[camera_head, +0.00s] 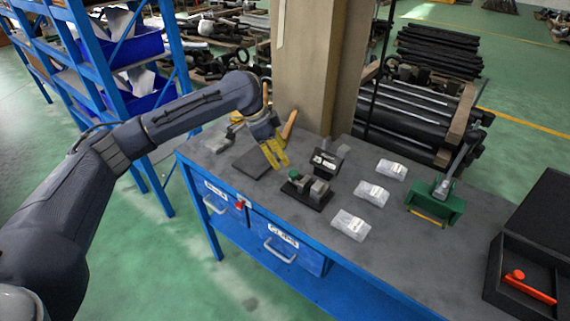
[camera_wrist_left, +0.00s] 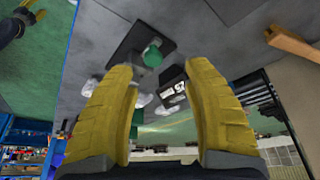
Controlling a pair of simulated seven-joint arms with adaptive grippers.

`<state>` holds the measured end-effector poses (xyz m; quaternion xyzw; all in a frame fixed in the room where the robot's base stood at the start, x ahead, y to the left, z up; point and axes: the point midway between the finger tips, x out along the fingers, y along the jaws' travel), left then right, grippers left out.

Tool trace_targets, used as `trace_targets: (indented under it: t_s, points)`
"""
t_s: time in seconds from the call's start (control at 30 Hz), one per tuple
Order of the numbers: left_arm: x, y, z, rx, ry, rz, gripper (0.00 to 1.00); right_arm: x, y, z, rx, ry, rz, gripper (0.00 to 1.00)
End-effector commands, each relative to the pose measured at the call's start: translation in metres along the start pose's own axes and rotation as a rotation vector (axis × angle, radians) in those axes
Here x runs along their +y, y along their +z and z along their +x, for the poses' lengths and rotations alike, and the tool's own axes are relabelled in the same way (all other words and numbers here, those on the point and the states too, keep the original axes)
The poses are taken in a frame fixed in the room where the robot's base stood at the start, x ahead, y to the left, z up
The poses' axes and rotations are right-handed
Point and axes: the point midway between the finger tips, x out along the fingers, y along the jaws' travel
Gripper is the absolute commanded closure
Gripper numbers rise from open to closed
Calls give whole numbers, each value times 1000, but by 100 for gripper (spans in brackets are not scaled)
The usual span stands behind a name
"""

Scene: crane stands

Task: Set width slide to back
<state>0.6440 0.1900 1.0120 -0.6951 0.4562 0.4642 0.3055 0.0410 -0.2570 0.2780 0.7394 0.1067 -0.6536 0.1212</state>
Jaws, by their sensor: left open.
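No part is marked as the width slide, and I cannot tell which piece it is. A small fixture with a black base (camera_head: 306,196), a green knob (camera_head: 294,174) and a grey block (camera_head: 319,188) sits on the grey bench. A black device with a white label (camera_head: 325,160) stands just behind it. My left gripper (camera_head: 278,164) has yellow fingers. It is open and empty, pointing down left of the fixture. In the left wrist view, the green knob (camera_wrist_left: 152,56) and the labelled device (camera_wrist_left: 172,88) show between and beyond the fingers. My right gripper is out of view.
A dark flat plate (camera_head: 254,164) lies left of the gripper. Several clear packets (camera_head: 371,193) and a green lever tool (camera_head: 435,205) lie to the right. A black box (camera_head: 548,235) with a red handle (camera_head: 530,287) is at far right. A thick pillar (camera_head: 318,70) stands behind the bench.

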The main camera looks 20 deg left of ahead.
Motion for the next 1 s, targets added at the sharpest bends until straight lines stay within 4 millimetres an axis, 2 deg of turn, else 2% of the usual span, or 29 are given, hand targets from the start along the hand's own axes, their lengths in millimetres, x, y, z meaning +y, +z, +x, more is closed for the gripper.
trace_targets:
  t_s: [0.1, 0.3, 0.5, 0.87, 1.0]
  points:
    - [0, 0, -20, 1, -2, 0, 50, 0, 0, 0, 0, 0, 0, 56]
    - [0, 0, -42, 0, -1, 0, 50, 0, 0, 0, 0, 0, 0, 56]
    - [0, 0, -51, 1, 1, 0, 50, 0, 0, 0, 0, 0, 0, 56]
    - [0, -1, -54, 1, 0, 0, 50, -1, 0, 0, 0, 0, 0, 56]
    - [4, -6, -78, 2, -4, 2, 50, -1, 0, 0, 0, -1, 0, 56]
